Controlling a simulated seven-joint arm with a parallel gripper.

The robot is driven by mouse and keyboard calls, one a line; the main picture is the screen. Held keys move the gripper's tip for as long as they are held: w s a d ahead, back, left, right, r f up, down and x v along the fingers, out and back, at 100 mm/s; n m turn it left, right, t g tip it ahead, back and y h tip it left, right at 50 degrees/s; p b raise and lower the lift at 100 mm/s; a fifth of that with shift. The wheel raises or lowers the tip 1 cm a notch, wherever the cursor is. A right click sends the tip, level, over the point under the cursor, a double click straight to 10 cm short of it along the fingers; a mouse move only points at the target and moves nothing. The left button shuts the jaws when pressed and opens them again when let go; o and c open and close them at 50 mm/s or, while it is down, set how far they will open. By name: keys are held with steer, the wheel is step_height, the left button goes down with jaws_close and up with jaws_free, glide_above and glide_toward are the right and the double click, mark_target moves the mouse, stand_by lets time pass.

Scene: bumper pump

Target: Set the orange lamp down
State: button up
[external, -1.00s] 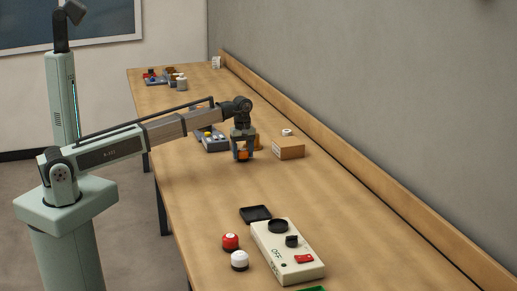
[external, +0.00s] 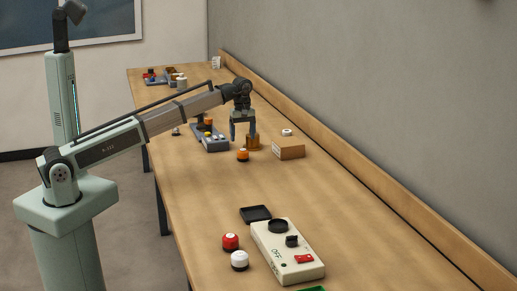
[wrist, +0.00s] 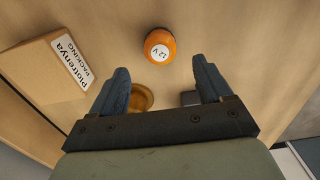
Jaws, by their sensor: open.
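In the wrist view the orange lamp (wrist: 160,46) shows a white label reading "12 V". It lies ahead of and apart from the fingers. My gripper (external: 243,136) is open and empty, raised above the table near the lamp. Its two blue-grey fingers are spread wide in the wrist view (wrist: 160,80).
A cardboard box (external: 289,149) is right of the lamp. An amber round thing (external: 253,142) stands close behind it. A grey control box (external: 212,140) is to the left. Nearer are a cream switch box (external: 287,250), a black tray (external: 256,213), a red lamp (external: 230,241) and a white lamp (external: 239,260).

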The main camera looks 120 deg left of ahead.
mark_target(243, 149)
steer(key=shift+r, duration=2.2)
